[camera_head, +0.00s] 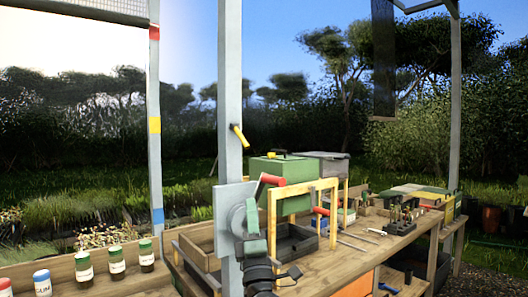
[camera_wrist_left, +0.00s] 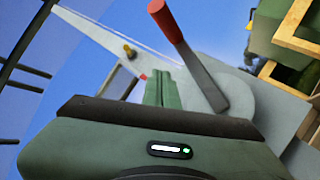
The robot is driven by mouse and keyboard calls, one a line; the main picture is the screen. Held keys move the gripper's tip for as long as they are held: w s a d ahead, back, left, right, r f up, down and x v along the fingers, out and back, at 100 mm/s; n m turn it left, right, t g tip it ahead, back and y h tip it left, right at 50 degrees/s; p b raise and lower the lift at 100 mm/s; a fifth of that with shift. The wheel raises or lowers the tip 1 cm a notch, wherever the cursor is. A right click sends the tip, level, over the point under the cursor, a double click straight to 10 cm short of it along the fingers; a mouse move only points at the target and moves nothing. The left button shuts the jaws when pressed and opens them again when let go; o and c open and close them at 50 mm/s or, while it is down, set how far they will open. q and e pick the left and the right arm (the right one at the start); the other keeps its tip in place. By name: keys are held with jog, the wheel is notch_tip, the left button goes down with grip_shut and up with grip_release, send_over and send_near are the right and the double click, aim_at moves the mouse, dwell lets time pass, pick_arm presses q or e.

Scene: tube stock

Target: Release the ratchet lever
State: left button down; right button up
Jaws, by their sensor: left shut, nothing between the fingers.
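The ratchet lever has a red grip (camera_head: 272,180) on a grey arm and stands tilted at the grey plate (camera_head: 222,205) on the post. In the left wrist view the red grip (camera_wrist_left: 166,18) is at the top, and its grey arm slants down to the right to a round grey housing (camera_wrist_left: 240,97). My left gripper (camera_head: 251,204) is in front of the plate, below the grip. Its green fingers (camera_wrist_left: 162,74) are shut and empty, just left of the lever arm. Whether they touch it I cannot tell. My right gripper is in neither view.
A yellow peg (camera_head: 239,135) sticks out of the post (camera_head: 229,80) above the plate. A yellow wooden frame (camera_head: 302,189) stands close on the right, with a green box (camera_head: 270,170) behind. The workbench (camera_head: 345,262) holds tools; labelled jars (camera_head: 84,268) stand at left.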

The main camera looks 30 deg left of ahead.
aim_at(241, 137)
pick_arm(q)
jog(key=s+a+r+n+g+y, duration=0.3)
jog(key=s+r+n+y, duration=0.1)
jog(key=r+n, duration=0.1)
jog(key=w+a+r+p, duration=0.1)
jog(key=w+r, duration=0.1)
jog(key=r, duration=0.1)
jog(key=w+a+r+p, duration=0.1)
jog(key=w+r+p, duration=0.1)
jog(key=r, duration=0.1)
jog(key=w+r+p, duration=0.2)
jog(key=r, duration=0.1)
jog(key=shift+w+a, duration=0.4)
